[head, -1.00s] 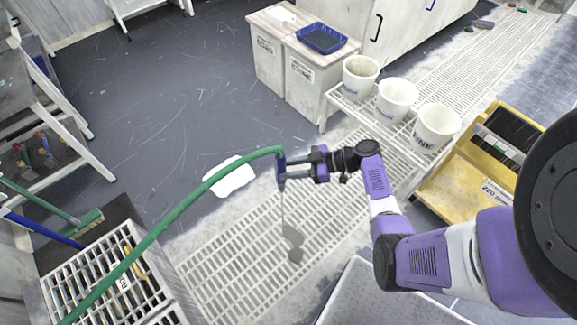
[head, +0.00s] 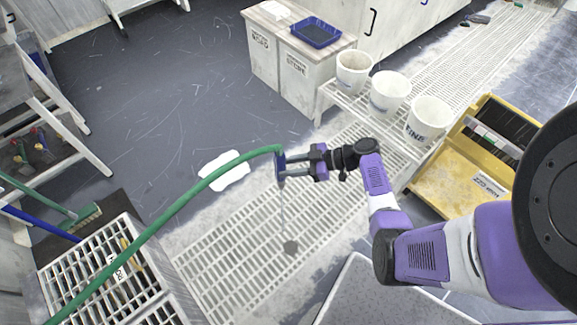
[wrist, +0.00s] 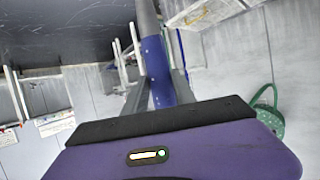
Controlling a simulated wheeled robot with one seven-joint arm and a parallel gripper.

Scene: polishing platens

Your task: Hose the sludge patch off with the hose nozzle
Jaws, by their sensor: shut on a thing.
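My gripper (head: 287,166) is shut on the blue hose nozzle (head: 281,170) at the end of the green hose (head: 190,197). The nozzle points down, and a thin stream of water falls from it onto the floor grating. In the wrist view, the blue nozzle (wrist: 158,72) stands between the two fingers. A small dark grey sludge patch (head: 291,248) lies on the pale grating below the nozzle. The stream comes down at or just beside the patch's upper edge.
Three white buckets (head: 389,92) stand on a rack at right, near a yellow cart (head: 455,185). A slatted crate (head: 95,262) stands at lower left.

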